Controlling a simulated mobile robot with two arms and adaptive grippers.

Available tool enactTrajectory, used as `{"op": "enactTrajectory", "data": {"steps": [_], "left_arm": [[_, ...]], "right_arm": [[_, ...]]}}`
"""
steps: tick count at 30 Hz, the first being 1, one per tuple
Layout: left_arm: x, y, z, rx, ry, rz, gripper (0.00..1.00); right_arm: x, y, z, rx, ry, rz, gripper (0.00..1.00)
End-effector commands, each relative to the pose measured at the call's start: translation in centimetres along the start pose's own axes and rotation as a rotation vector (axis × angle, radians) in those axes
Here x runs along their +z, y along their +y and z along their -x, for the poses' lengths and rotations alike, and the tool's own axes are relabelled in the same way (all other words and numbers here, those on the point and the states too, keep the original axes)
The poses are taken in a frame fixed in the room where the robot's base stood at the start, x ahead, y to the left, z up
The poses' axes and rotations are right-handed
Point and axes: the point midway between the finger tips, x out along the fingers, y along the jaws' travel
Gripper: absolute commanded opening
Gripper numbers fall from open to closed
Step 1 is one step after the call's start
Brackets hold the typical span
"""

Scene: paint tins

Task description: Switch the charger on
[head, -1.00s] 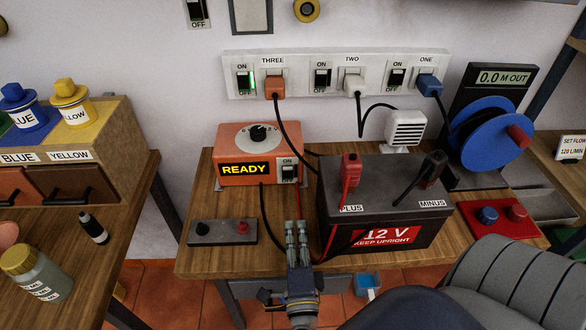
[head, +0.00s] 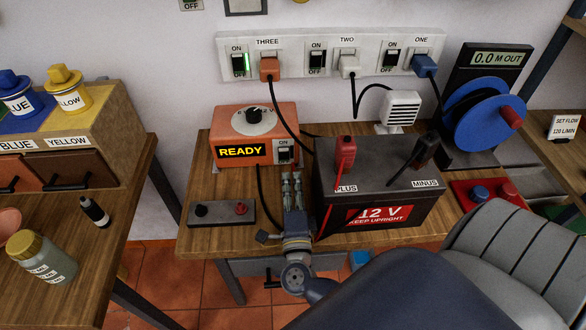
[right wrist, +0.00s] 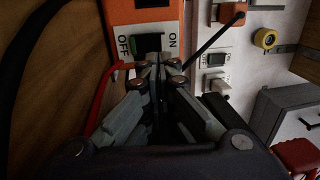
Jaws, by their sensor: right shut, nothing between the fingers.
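The orange charger (head: 254,120) stands on the bench with its display reading READY and a dial on top. Its black rocker switch (head: 284,154), with ON above it, is on the front right. In the right wrist view the switch (right wrist: 146,44) lies between the OFF and ON labels, partly hidden by my fingers. My right gripper (head: 291,177) is shut and empty, its tips just in front of and below the switch. In the right wrist view the tips (right wrist: 158,64) overlap the switch; I cannot tell whether they touch it. My left gripper is not in view.
The black 12 V battery (head: 378,190) stands close to the right, with a red clamp (head: 345,152) at PLUS and a black clamp (head: 424,152) at MINUS. A grey terminal block (head: 222,213) lies to the left. Socket THREE's switch (head: 238,64) shows green. Cables hang between.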

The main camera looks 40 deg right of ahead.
Motion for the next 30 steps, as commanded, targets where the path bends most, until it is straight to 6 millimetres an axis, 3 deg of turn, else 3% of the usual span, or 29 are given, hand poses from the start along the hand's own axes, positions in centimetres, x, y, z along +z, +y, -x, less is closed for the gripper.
{"op": "enactTrajectory", "data": {"steps": [3,10,25,30], "left_arm": [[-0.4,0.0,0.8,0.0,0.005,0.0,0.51],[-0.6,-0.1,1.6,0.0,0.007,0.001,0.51],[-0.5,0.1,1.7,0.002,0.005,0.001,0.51],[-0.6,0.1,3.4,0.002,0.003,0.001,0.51]], "right_arm": [[0.0,-0.3,-2.6,-0.003,-0.001,0.001,0.0],[0.0,-0.1,-5.7,-0.001,-0.001,0.002,0.0],[0.0,0.0,-6.5,0.002,-0.001,0.0,0.0],[0.0,-0.7,-6.9,0.031,0.0,0.001,0.0]]}}
